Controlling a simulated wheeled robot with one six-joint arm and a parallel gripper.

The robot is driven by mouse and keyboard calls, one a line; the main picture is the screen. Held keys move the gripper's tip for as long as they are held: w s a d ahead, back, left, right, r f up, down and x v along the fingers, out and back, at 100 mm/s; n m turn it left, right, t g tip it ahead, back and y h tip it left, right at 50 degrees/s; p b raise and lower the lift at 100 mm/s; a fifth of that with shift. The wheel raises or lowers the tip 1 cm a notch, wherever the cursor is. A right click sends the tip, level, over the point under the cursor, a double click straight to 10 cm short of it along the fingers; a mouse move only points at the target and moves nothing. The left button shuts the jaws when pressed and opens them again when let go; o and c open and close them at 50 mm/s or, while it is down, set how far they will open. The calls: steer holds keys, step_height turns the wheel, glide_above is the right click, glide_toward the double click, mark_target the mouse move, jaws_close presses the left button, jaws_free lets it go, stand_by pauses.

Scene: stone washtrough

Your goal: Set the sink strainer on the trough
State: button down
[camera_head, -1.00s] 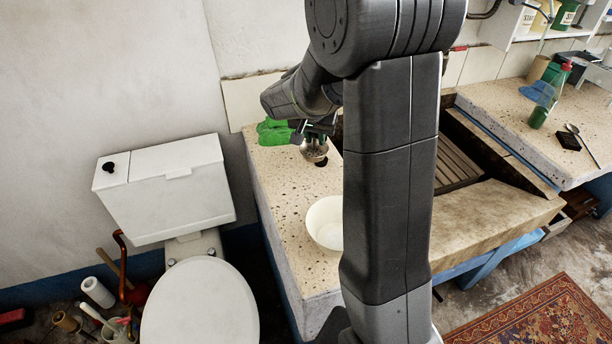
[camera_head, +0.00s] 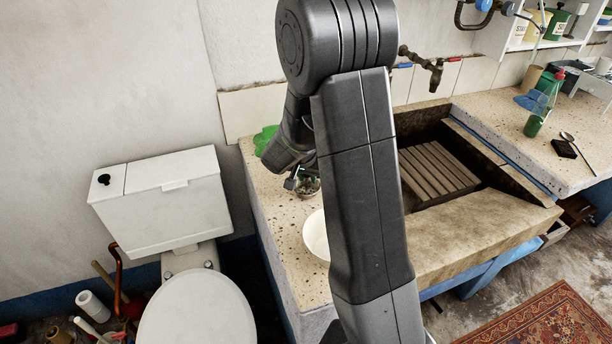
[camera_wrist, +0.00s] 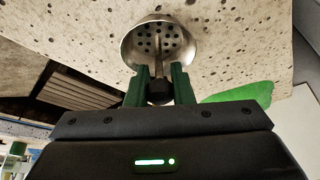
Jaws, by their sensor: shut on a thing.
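The sink strainer (camera_head: 308,188) is a metal cup with holes and a central post, seen close up in the wrist view (camera_wrist: 158,40). My gripper (camera_wrist: 160,84) is shut on the post's dark knob between its green fingertips. In the head view my gripper (camera_head: 295,182) is partly hidden by my arm, over the speckled left slab. I cannot tell whether the strainer touches the slab. The stone trough (camera_head: 475,222) has a sunken basin with a slatted wooden rack (camera_head: 437,168), right of my arm.
A white bowl (camera_head: 315,238) stands on the slab, partly behind my arm. A green cloth (camera_head: 264,139) lies at the slab's back left. A tap (camera_head: 436,78) hangs over the basin. A green bottle (camera_head: 537,118) and a spoon (camera_head: 577,146) are on the right counter.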

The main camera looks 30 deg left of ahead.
steer(key=shift+f, duration=0.15)
steer(key=c, duration=1.3)
jaws_free()
steer(key=shift+o, duration=0.2)
steer(key=shift+s+r, duration=0.1)
steer(key=shift+r, duration=0.45)
steer(key=v, duration=1.1)
steer(key=shift+r, duration=0.1)
